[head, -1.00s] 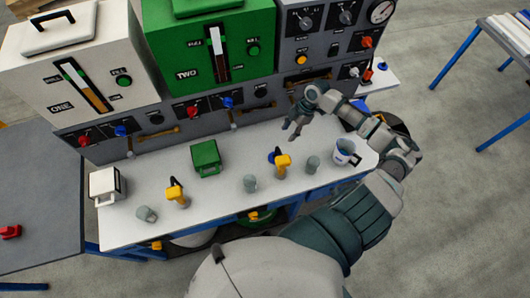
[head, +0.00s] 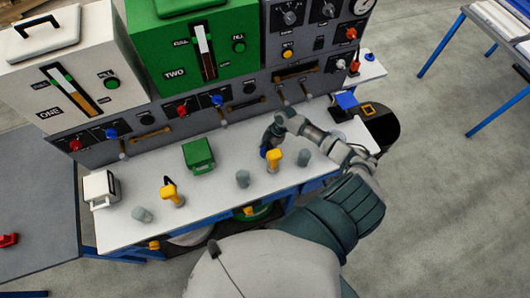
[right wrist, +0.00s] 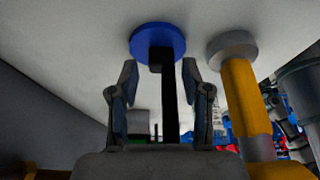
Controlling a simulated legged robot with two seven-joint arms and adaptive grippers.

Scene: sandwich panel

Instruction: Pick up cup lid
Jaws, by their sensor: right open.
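A blue disc with a black stem (right wrist: 158,40), which I take for the cup lid though I cannot be sure, stands on the white tabletop in the right wrist view. My right gripper (right wrist: 160,70) is open, with one finger on each side of the black stem; neither finger visibly touches it. In the head view my right gripper (head: 268,142) reaches down over the table beside a yellow-handled item (head: 275,158), and only a bit of blue shows by its fingers. My left gripper is not in view.
The yellow item with a grey disc (right wrist: 238,90) stands close on the right in the wrist view. Grey cups (head: 243,179), a green box (head: 198,154), another yellow item (head: 171,194) and a white box (head: 101,188) stand on the table (head: 222,215). Machine panels rise behind.

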